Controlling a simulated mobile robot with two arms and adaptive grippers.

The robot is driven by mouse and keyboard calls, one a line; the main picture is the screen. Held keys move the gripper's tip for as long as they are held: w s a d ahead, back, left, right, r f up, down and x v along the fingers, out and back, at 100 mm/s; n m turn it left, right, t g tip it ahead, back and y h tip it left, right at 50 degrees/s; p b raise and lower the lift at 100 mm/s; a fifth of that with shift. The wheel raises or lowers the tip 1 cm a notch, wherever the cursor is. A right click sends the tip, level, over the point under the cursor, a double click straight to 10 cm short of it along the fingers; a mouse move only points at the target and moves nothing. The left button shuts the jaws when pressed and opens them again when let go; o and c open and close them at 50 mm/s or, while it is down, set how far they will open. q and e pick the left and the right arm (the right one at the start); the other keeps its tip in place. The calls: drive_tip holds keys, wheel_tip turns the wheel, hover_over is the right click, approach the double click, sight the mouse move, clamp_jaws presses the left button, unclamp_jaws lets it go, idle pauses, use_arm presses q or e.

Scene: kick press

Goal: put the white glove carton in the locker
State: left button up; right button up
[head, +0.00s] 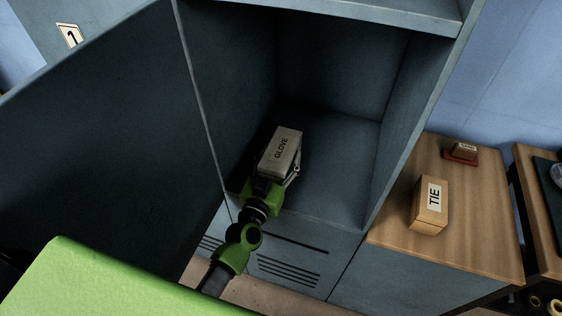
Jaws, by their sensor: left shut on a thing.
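The white glove carton (281,146), labelled GLOVE, is inside the open locker (345,150), over the left part of its floor. My left gripper (279,172) reaches in through the front opening and is shut on the carton from its near side. I cannot tell whether the carton touches the locker floor. The gripper's far fingertips are partly hidden by the carton. My right gripper is not in view.
The locker door (100,150) stands open on the left. On the right, a wooden-topped cabinet (480,225) bears a TIE carton (430,206) and a small brown block on a red base (462,151). The locker floor right of the carton is clear.

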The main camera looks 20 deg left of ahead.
use_arm(q)
drive_tip(key=shift+r, duration=0.15)
drive_tip(key=shift+f, duration=0.2)
drive_tip(key=o, duration=1.3)
drive_tip(key=shift+r, duration=0.1)
drive_tip(key=shift+s, duration=0.15)
drive_tip(key=s, duration=1.1)
drive_tip(key=shift+s+a+b, duration=0.1)
drive_tip(key=shift+a+b, duration=0.05)
drive_tip(key=shift+b, duration=0.25)
drive_tip(key=shift+s, duration=0.35)
